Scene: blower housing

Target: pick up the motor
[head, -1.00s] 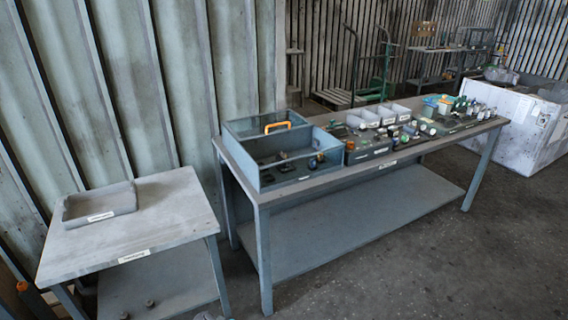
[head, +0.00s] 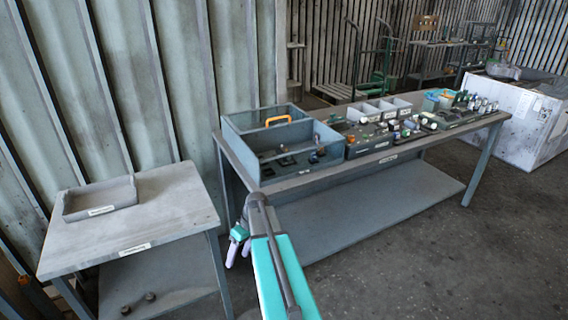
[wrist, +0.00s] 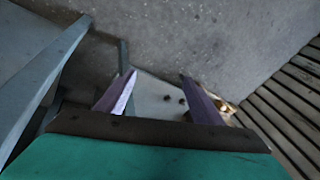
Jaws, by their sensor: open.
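The motor cannot be told apart surely among the small parts. The blue-grey open-topped housing box (head: 262,164) stands at the left end of the long table, with several small dark parts (head: 280,158) in it and an upright part (head: 318,151) at its right side. My gripper (head: 236,248) is in front of the long table's left end, below and apart from the box. In the wrist view my gripper (wrist: 157,78) is open, with nothing between its two purple fingers.
The long table (head: 400,151) carries small bins (head: 372,112) and many small parts to the right. A small table (head: 165,205) with a grey tray (head: 100,198) stands at left. Two small dark pieces lie on its lower shelf.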

